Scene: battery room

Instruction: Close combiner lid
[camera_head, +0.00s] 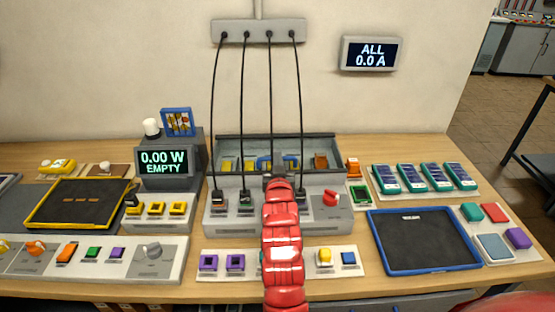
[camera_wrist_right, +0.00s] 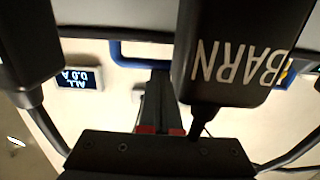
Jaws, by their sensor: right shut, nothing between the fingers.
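The combiner is a grey box (camera_head: 220,222) at the middle of the bench, with several black plugs and cables going into its top. Its lid (camera_head: 232,145) appears raised at the back, showing a dark frame and a row of coloured parts below. A blue handle (camera_head: 264,163) shows behind my right gripper (camera_head: 277,181), and a blue bar (camera_wrist_right: 118,52) shows beyond the fingers in the wrist view. The right gripper (camera_wrist_right: 158,75) is shut and empty, pointing toward the handle among the plugs; I cannot tell whether it touches. My arm hides the box's middle. My left gripper is not in view.
A black plug labelled BARN (camera_wrist_right: 235,55) is close beside my right gripper. Cables hang from a wall strip (camera_head: 258,31). A meter (camera_head: 163,161) stands left of the combiner, and a blue-rimmed tray (camera_head: 420,238) lies right. Coloured sockets (camera_head: 236,263) sit in front.

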